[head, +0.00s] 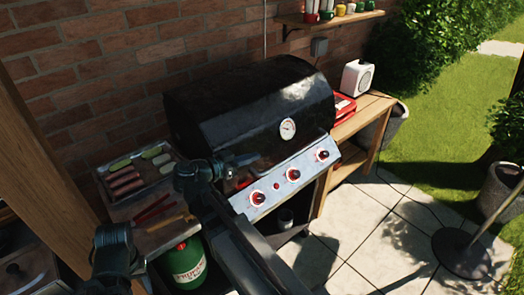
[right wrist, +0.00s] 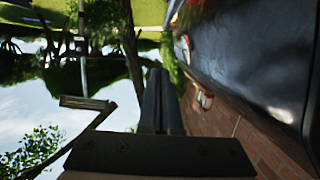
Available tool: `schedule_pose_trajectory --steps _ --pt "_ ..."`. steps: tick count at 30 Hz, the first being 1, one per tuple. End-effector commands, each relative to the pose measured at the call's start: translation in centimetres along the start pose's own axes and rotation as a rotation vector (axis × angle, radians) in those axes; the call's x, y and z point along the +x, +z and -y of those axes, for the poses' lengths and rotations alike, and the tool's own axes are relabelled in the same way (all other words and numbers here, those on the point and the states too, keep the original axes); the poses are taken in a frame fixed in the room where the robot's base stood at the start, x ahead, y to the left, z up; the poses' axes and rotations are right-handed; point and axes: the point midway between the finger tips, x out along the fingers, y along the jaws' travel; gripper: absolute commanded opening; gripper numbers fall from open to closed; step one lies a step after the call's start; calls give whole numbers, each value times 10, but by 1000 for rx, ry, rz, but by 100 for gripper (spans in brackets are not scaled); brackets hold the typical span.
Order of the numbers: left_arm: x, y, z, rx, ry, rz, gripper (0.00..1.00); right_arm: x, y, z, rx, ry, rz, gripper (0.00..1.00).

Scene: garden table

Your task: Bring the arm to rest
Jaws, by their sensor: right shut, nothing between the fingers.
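My right arm reaches up from the bottom of the head view, in front of the grill. My right gripper (head: 243,160) is in front of the closed dark lid of the grill (head: 255,105), above its left end of the control panel. In the right wrist view its fingers (right wrist: 158,85) are together with nothing between them. I cannot tell whether the gripper touches the lid. A dark joint of an arm of mine shows at the lower left of the head view; my left gripper does not show.
Left of the grill a tray (head: 112,200) holds sausages and sliced vegetables, with red-handled tools (head: 153,210) nearby. A green gas bottle (head: 187,265) stands below. Paving lies in front.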

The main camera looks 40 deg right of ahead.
Motion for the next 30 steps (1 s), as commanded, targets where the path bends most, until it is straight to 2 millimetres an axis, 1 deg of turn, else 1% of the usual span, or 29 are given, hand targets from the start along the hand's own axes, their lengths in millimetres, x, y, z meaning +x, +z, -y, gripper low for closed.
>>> schedule_pose_trajectory --steps 1,3,7,11,19,21,23,26,27,29,30 --pt "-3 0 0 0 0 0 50 -8 -1 0 -1 -3 0 0" --pt "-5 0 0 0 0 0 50 -16 -1 -1 -1 -2 0 0" --pt "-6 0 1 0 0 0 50 -25 0 -1 0 -1 0 0" --pt "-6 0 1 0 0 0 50 -28 0 -2 0 0 0 0" --pt "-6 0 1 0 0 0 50 -28 0 -2 0 0 0 0" --pt "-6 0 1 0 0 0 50 -30 4 -2 -18 -3 13 0" --pt "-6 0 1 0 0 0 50 -34 13 -2 -65 -12 50 0" --pt "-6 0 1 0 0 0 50 -50 45 -4 -238 -58 176 0" --pt "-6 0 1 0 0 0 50 -61 63 -5 -336 -91 244 0" --pt "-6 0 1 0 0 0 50 -81 92 -8 -503 -162 354 0" --pt "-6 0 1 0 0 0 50 -96 111 -11 -619 -221 426 0"
